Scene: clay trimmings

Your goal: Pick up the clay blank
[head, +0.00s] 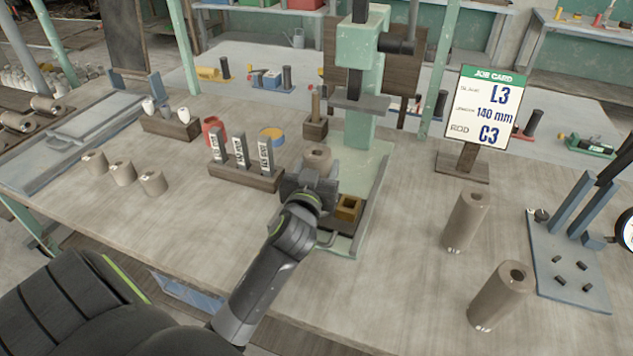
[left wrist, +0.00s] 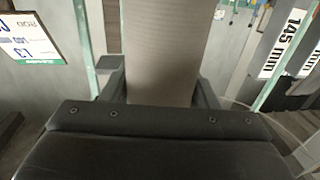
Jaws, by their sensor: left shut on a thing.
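My left gripper (head: 312,182) is shut on a grey-brown clay blank (head: 317,155) at the green press stand. Only the blank's holed top shows above the gripper in the head view. In the left wrist view the blank (left wrist: 165,45) stands between the two fingers and its lower part is hidden by the gripper body. I cannot tell whether its base touches the stand. Two other tall clay cylinders, one behind (head: 466,220) and one in front (head: 500,295), stand on the table at the right. My right gripper is not in view.
The green stand (head: 368,205) bears a brass-coloured block (head: 347,208). A wooden rack (head: 243,177) of labelled gauges is left of the gripper. Three short clay cylinders (head: 123,172) stand farther left. A job card (head: 487,105) and a blue fixture (head: 565,265) are right.

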